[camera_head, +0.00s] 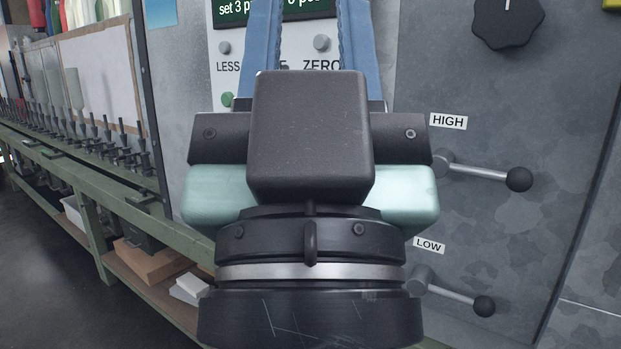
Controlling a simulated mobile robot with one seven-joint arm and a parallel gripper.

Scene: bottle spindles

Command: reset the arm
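My gripper (309,15) fills the middle of the head view, with its dark body and pale green sides close to the camera. Its two blue fingers point up and away toward a grey control panel (520,140). The fingers stand well apart, and I see no object between them. Their tips run up to the top edge of the view, so the very ends are not visible. Whether they touch the panel, I cannot tell.
The panel carries a lever marked HIGH (480,171), a lever marked LOW (455,293), a black knob (508,20), grey buttons and a green display (232,10), partly hidden. A green bench (88,180) with several spindles runs along the left. Dark floor (40,265) is clear at lower left.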

